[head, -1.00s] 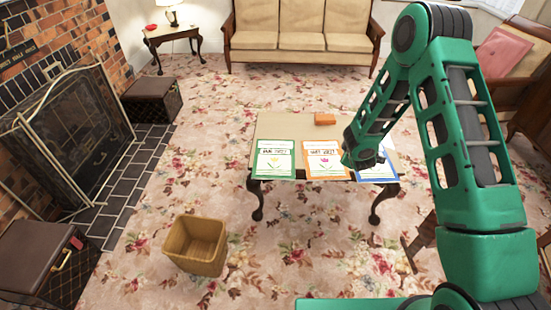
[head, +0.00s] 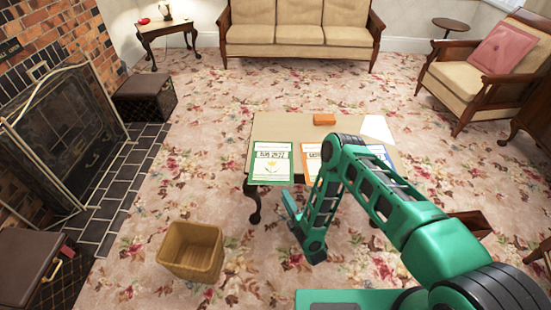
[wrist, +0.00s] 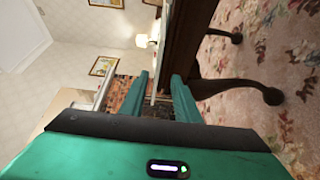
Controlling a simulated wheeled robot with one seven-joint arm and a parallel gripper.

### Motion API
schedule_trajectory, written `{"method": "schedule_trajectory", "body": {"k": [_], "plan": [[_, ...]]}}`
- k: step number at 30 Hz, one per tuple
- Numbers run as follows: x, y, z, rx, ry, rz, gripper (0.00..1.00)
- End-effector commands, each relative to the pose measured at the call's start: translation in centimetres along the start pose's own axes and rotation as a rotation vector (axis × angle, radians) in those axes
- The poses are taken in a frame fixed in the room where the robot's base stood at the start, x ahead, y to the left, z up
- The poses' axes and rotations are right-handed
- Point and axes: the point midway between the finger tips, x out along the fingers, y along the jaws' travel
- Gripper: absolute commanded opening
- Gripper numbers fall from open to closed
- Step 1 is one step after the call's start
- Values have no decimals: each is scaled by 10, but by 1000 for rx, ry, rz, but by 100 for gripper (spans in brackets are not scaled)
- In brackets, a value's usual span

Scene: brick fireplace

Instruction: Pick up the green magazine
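My gripper (head: 289,204) is low in front of the table, just below and right of the magazine in the head view. In the wrist view my gripper (wrist: 160,85) is open, its two teal fingers apart. A thin pale edge, apparently the magazine's, lines up with the gap between them beside the dark table. I cannot tell whether it is between the fingertips.
An orange magazine (head: 311,158) lies right of the green one, and a blue one (head: 380,152) is partly behind my arm. An orange block (head: 324,119) and white paper (head: 377,128) lie farther back. A wicker basket (head: 192,250) stands on the floor at front left.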

Motion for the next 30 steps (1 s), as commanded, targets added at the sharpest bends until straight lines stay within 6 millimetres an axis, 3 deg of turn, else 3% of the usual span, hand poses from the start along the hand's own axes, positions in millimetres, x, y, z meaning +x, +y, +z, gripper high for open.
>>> {"method": "schedule_trajectory", "body": {"k": [4,12,20,30], "plan": [[2,-3,-8,-9,11,15,29],[39,-2,2,-8,-1,15,29],[56,0,7,-8,-6,15,29],[98,3,8,-8,-6,14,29]]}}
